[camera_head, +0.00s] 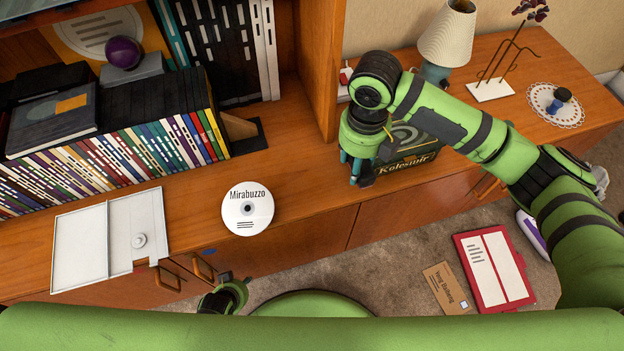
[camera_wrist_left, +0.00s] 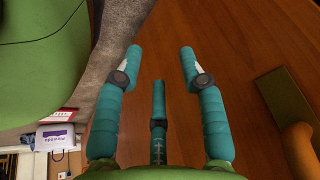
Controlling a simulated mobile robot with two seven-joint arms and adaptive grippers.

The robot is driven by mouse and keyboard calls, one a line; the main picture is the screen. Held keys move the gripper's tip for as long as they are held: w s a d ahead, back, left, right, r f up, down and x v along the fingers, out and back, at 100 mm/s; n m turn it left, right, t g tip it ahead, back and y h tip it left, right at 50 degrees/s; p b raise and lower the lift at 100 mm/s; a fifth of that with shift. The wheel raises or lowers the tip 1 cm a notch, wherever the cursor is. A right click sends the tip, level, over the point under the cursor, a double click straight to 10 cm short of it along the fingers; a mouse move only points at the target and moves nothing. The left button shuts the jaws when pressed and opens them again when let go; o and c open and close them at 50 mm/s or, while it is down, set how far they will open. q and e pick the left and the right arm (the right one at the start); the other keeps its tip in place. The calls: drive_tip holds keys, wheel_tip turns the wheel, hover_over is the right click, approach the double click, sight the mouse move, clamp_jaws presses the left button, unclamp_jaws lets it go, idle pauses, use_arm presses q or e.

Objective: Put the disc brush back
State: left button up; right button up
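I cannot pick out a disc brush with certainty in either view. A white disc labelled Mirabuzzo (camera_head: 247,207) lies flat on the wooden cabinet top. A flat white case (camera_head: 82,250) with a small round knob lies to its left. My left gripper (camera_head: 225,298) is low at the cabinet's front edge, partly hidden by my body. In the left wrist view its teal fingers (camera_wrist_left: 160,62) are spread with nothing between them, over a wooden surface. My right gripper (camera_head: 354,168) points down beside the dark Koleswir box (camera_head: 408,158); its grip is not clear.
Books (camera_head: 120,150) and a purple ball (camera_head: 124,52) fill the left shelf. A lamp (camera_head: 448,35), a plant stand (camera_head: 490,91) and a doily with a small blue object (camera_head: 560,96) stand right. A red folder (camera_head: 515,285) and brown envelope (camera_head: 447,288) lie on the carpet.

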drive_tip(key=b, duration=0.2)
hover_over(310, 184)
wheel_tip(310, 184, down, 6)
drive_tip(key=shift+r, duration=0.2)
drive_tip(key=shift+f, duration=2.05)
drive_tip(key=shift+f, duration=0.2)
drive_tip(key=o, duration=1)
wheel_tip(310, 184, up, 12)
drive_tip(key=shift+r+p, duration=0.25)
drive_tip(key=shift+p, duration=0.7)
